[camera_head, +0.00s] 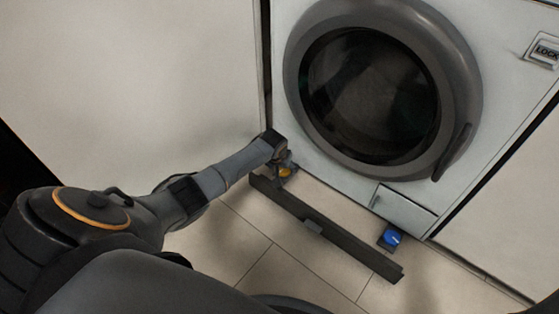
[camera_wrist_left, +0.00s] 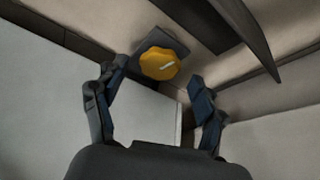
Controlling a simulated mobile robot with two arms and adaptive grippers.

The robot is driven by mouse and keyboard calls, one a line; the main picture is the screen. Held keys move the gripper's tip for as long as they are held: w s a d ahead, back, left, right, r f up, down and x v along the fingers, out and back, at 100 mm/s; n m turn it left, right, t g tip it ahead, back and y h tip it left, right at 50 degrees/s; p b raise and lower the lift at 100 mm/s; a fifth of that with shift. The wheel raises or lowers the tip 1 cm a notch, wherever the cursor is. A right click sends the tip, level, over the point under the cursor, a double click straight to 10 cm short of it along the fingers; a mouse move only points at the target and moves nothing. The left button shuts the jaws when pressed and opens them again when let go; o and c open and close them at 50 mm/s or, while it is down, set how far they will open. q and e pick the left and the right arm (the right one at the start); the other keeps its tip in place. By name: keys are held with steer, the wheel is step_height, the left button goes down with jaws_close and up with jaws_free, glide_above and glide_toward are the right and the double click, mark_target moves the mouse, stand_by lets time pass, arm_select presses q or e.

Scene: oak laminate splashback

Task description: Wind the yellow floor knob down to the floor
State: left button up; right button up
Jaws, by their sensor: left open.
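The yellow floor knob (camera_head: 286,171) sits low at the left front corner of the washing machine, partly covered by my gripper in the head view. In the left wrist view the yellow knob (camera_wrist_left: 160,64) shows whole, with a pale mark on its face and a dark square plate behind it. My left gripper (camera_head: 284,166) is at the knob. In the wrist view its two fingers (camera_wrist_left: 158,88) stand wide apart, the knob beyond and between them, nearer the left finger. I cannot tell whether a finger touches it. My right gripper is not in view.
The white washing machine (camera_head: 345,178) with a round dark door (camera_head: 370,95) stands ahead. A blue knob (camera_head: 391,236) is at its right front corner. A long dark plinth strip (camera_head: 325,232) lies on the tiled floor in front. A white panel (camera_head: 130,80) stands left.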

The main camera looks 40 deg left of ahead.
arm_select(q)
steer(key=v, duration=1)
steer(key=shift+s+r, duration=0.15)
steer(key=shift+r, duration=0.05)
steer(key=shift+d, duration=0.1)
